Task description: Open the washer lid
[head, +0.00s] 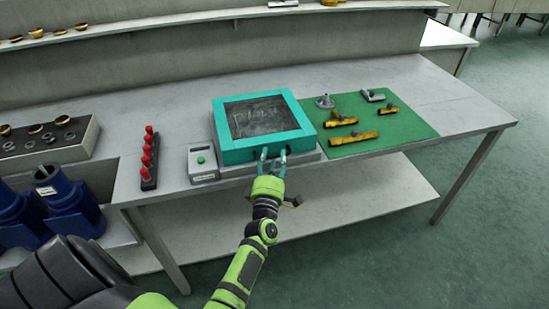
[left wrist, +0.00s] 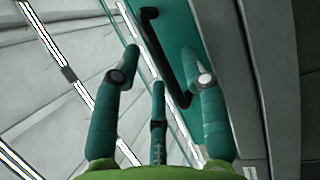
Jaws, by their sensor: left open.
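The washer (head: 240,155) is a teal box on the grey bench, and its teal-framed lid (head: 290,103) with a dark window lies shut on top. My left gripper (head: 273,158) is at the washer's front edge, with its teal fingers apart and pointing at the lid's front. In the left wrist view, a black bar handle (left wrist: 165,48) on the teal front (left wrist: 182,28) lies ahead of the open fingers (left wrist: 160,80), showing between them. Nothing is gripped; whether a finger touches the handle I cannot tell. My right gripper is not in view.
A control box (head: 203,163) with a green button stands left of the washer, beside a rack of red-topped pieces (head: 149,160). A green mat (head: 395,135) at right holds yellow tools and metal parts. Blue pump housings (head: 65,195) stand at left. Bare bench lies at far right.

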